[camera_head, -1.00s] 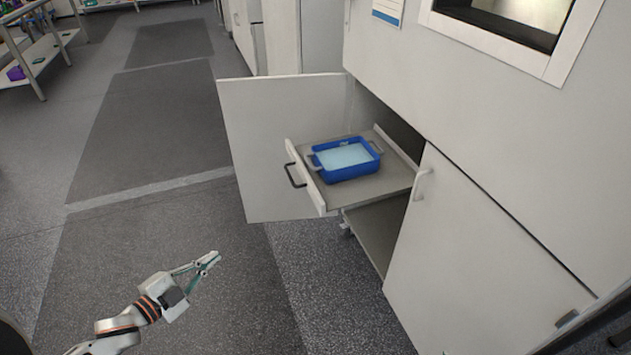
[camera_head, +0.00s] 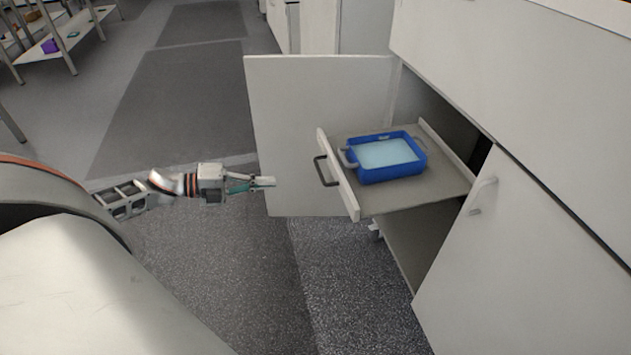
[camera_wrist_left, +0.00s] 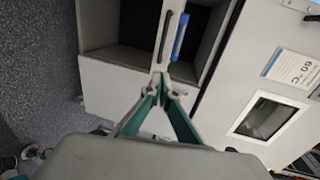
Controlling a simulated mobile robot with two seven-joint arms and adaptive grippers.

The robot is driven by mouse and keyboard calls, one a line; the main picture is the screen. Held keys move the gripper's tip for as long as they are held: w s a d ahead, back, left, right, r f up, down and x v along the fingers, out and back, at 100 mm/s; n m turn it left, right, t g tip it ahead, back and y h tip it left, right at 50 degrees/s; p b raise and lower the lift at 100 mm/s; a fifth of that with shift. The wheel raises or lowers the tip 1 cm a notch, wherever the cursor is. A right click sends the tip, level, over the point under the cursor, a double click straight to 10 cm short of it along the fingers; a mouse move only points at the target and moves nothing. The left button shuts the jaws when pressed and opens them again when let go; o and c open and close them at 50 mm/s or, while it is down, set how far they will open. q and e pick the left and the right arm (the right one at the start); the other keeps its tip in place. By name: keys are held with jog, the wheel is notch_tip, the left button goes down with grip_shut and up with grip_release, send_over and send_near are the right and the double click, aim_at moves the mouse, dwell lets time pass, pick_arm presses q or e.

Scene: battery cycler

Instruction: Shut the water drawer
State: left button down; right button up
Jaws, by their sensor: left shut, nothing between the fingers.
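The water drawer (camera_head: 450,187) is pulled out of the open cabinet. Its white front (camera_head: 338,175) carries a dark handle (camera_head: 320,171). A blue tub (camera_head: 388,172) of pale liquid sits in the drawer. My left gripper (camera_head: 272,182) is shut and empty, left of the drawer handle and apart from it, with its tips toward the drawer front. In the left wrist view the closed fingertips (camera_wrist_left: 160,78) appear just below the drawer front, with the handle (camera_wrist_left: 165,38) and part of the blue tub (camera_wrist_left: 180,37) beyond. My right gripper is not in view.
An open white cabinet door (camera_head: 300,110) stands behind the drawer. A closed door with a white handle (camera_head: 481,194) is at the right. A shelf (camera_head: 400,245) lies below the drawer. The floor (camera_head: 265,285) in front is clear.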

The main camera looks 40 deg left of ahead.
pick_arm(q)
jog(key=b+x, duration=0.1)
jog(key=x, duration=1.1)
jog(key=shift+w, duration=0.2)
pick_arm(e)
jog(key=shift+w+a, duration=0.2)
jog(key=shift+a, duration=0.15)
pick_arm(q)
jog(key=shift+f, duration=0.15)
jog(key=shift+d, duration=0.1)
